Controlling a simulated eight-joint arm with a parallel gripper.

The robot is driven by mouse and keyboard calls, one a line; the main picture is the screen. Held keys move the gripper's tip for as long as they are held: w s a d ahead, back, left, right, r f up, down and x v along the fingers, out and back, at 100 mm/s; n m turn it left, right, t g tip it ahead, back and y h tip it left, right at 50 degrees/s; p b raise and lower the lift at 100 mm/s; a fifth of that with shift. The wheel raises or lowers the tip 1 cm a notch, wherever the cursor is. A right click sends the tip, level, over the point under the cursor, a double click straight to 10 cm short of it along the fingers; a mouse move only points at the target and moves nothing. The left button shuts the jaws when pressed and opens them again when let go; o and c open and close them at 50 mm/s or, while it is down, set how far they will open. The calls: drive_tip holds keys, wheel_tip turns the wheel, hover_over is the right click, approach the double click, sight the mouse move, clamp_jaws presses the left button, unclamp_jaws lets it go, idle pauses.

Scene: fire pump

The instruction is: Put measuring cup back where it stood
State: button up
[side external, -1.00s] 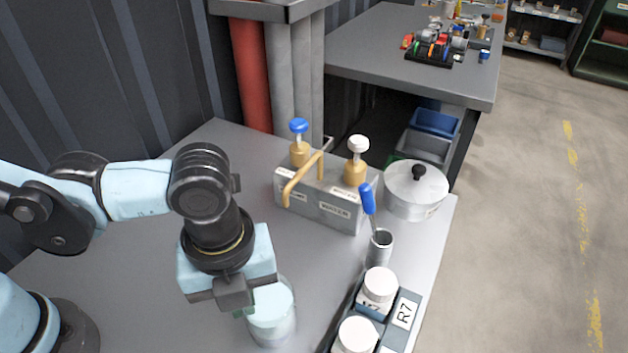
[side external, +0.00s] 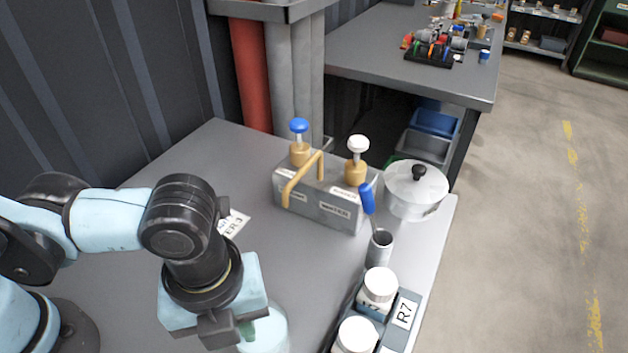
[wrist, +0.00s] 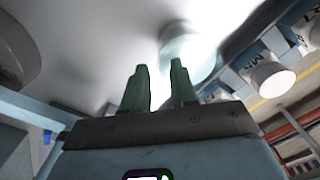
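The measuring cup (side external: 266,331) is a pale, translucent cup at the bottom of the side view, partly cut off by the frame and partly behind my gripper. My gripper (side external: 243,332) is at its left side. In the wrist view the green fingers of my gripper (wrist: 159,70) stand a little apart, with the near edge of the cup (wrist: 195,52) between and beyond their tips. The fingers look shut on that edge, though the contact itself is hidden. A white label (side external: 235,222) lies on the table behind my arm, its text partly covered.
A grey block (side external: 325,203) with blue and white knobs and a tan handle stands at the back. A lidded pot (side external: 416,188), a metal cup (side external: 380,249) with a blue-handled tool, and a rack (side external: 405,312) of white-lidded jars line the right edge. The table's middle is clear.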

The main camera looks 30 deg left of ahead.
drive_tip(key=shift+o, duration=0.3)
wheel_tip(320, 180, up, 12)
idle(0.8)
drive_tip(key=w+a+f+n+t, duration=0.2)
drive_tip(key=w+a+n, duration=0.2)
drive_tip(key=a+n, duration=0.4)
drive_tip(key=w+a+f+n+t, duration=0.1)
drive_tip(key=w+a+n, duration=0.3)
drive_tip(key=a+n, duration=0.4)
drive_tip(key=w+a+f+n+t, duration=0.2)
drive_tip(key=w+a+n+t, duration=0.2)
drive_tip(key=a+n, duration=0.4)
drive_tip(key=w+n, duration=0.1)
drive_tip(key=n, duration=0.2)
drive_tip(key=shift+a+f, duration=0.3)
drive_tip(key=shift+a, duration=0.05)
